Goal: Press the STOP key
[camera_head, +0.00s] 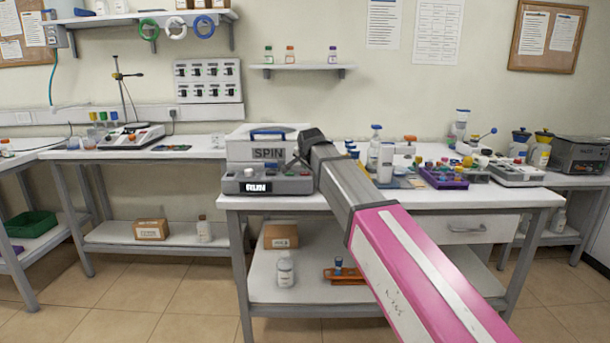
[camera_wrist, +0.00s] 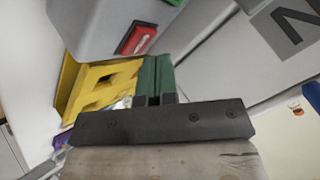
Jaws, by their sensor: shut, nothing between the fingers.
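A grey machine (camera_head: 268,184) with a lit RUN display and the word SPIN on its upper body stands at the left end of the middle bench. In the wrist view a red key (camera_wrist: 137,38) with a pale mark sits on its grey housing; I cannot read the mark as STOP. My gripper (camera_head: 292,163) is at the machine's right side, partly hidden behind my arm. In the wrist view its green fingers (camera_wrist: 156,62) are shut and empty, with tips just beside the red key. I cannot tell whether they touch the housing.
A yellow object (camera_wrist: 98,88) lies left of my fingers in the wrist view. Right of my arm, the bench holds bottles, a purple tray (camera_head: 443,178) and other small items. A wall shelf (camera_head: 303,68) with small bottles hangs above.

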